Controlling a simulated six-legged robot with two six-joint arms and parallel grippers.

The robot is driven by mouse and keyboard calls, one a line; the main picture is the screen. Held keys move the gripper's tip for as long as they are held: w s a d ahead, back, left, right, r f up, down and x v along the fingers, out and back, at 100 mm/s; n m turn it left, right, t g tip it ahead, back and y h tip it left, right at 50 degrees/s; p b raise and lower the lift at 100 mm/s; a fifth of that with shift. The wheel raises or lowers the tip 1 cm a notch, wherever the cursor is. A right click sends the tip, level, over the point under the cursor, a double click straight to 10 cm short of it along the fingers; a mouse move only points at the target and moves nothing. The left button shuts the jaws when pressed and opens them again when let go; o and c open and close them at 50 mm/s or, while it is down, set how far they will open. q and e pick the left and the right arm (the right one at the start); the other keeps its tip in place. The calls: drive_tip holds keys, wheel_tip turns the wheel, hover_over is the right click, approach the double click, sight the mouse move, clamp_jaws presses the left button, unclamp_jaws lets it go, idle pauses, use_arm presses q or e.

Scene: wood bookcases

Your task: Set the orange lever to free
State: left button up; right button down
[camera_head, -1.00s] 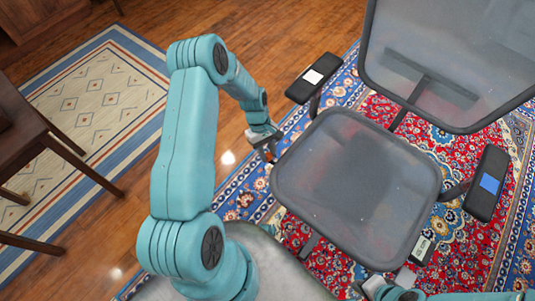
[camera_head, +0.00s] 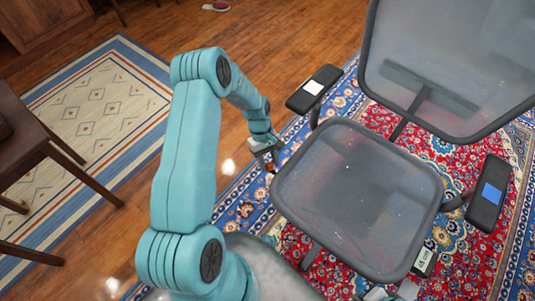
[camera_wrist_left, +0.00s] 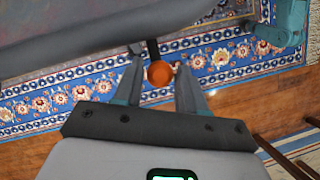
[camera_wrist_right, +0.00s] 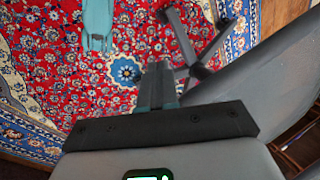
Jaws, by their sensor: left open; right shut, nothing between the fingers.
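The orange lever (camera_head: 270,167) shows as a small round orange knob at the left edge of the grey office chair's seat (camera_head: 355,195). In the left wrist view the orange knob (camera_wrist_left: 159,73) sits on a dark stem between my left fingers, with gaps on both sides. My left gripper (camera_head: 266,157) is open at the knob; it also shows in the left wrist view (camera_wrist_left: 160,85). My right gripper (camera_wrist_right: 158,85) is shut and empty over the red rug, beside the chair.
The chair has a left armrest with a white patch (camera_head: 315,88) and a right one with a blue patch (camera_head: 488,193). A dark wooden chair (camera_head: 45,150) stands left.

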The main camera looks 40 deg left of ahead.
use_arm(q)
drive_tip(key=p+v, duration=0.3)
drive_tip(key=v, duration=1.3)
use_arm(e)
wheel_tip(320, 180, up, 3)
drive_tip(key=shift+r, duration=0.1)
use_arm(q)
drive_tip(key=shift+s+r, duration=0.1)
drive_tip(key=shift+s, duration=0.05)
use_arm(e)
drive_tip(key=shift+s, duration=0.1)
